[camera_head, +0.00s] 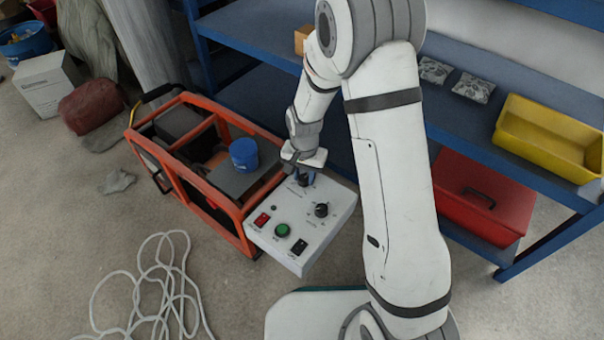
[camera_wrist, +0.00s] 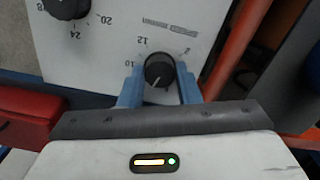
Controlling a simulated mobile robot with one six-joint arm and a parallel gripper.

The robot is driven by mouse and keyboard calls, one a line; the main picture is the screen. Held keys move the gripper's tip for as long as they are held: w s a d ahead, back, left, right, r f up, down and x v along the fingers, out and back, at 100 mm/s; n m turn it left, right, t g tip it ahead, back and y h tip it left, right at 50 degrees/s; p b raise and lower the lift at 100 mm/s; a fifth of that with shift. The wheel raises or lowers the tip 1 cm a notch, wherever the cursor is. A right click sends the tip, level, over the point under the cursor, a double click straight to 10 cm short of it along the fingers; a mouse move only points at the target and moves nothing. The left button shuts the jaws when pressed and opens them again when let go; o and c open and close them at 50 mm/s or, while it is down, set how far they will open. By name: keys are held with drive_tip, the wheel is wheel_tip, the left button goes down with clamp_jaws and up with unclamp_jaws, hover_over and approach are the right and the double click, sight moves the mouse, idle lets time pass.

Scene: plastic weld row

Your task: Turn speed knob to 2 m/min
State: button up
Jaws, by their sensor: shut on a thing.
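Printed numbers 10, 12 and 2 show around this knob, upside down; other marks are hidden by the fingers. Its white pointer line points down and slightly left in that view, towards my gripper's palm. A printed label beside it is too blurred to read. In the head view, my gripper (camera_head: 304,172) covers part of this knob at the box's far side.
A second black knob (camera_head: 321,210), marked 20 and 24, sits close by. A green button (camera_head: 282,230), red switch (camera_head: 262,219) and black switch (camera_head: 299,246) are also on the box. An orange frame (camera_head: 172,178) with a blue cup (camera_head: 244,154) stands left; blue shelving (camera_head: 470,145) stands right.

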sight(304, 177)
drive_tip(key=shift+a, duration=0.15)
drive_tip(key=shift+w+r, duration=0.1)
drive_tip(key=shift+w, duration=0.15)
idle(0.9)
drive_tip(key=o, duration=1)
drive_tip(key=shift+c, duration=0.2)
drive_tip(key=shift+s, duration=0.2)
wheel_tip(304, 177, up, 8)
drive_tip(key=p, duration=0.3)
